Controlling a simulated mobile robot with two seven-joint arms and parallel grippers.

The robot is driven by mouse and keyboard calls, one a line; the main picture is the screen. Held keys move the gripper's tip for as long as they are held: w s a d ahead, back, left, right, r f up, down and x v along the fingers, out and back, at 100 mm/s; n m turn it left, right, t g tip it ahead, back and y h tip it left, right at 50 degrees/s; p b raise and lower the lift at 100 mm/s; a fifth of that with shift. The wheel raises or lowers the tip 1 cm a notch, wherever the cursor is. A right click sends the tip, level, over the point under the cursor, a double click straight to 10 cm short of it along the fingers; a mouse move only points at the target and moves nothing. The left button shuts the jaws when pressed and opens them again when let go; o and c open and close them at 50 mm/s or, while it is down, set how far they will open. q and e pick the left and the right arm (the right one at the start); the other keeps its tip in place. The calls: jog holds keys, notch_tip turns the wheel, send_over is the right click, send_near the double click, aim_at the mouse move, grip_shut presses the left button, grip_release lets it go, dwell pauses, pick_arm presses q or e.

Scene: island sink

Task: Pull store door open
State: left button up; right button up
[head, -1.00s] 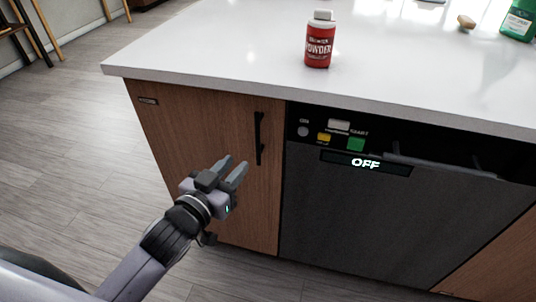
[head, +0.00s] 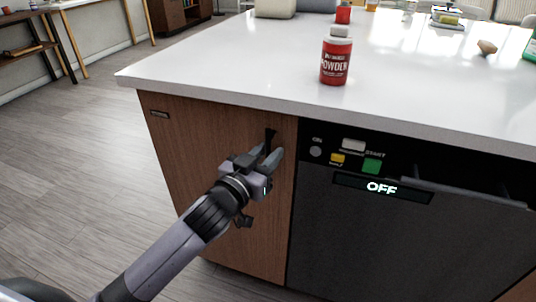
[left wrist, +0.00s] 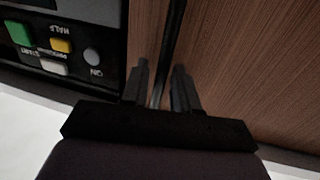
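The wooden store door (head: 190,170) sits left of the dishwasher and looks closed. Its black vertical handle (head: 270,138) is partly hidden behind my left gripper (head: 268,158). In the left wrist view the handle (left wrist: 175,35) runs down between the two fingers of my left gripper (left wrist: 161,82). The fingers stand apart, with the bar between them and some gap visible, so the gripper looks open around the handle. Whether a finger touches the bar is unclear. My right gripper is not in view.
A dishwasher (head: 400,240) with an "OFF" display and buttons adjoins the door on the right. A red powder bottle (head: 336,62) stands on the white countertop (head: 220,65), which overhangs the door. The wooden floor (head: 80,170) to the left is clear.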

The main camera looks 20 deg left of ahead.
pick_arm(q)
jog(key=shift+w+d, duration=0.1)
jog(key=shift+w, duration=0.15)
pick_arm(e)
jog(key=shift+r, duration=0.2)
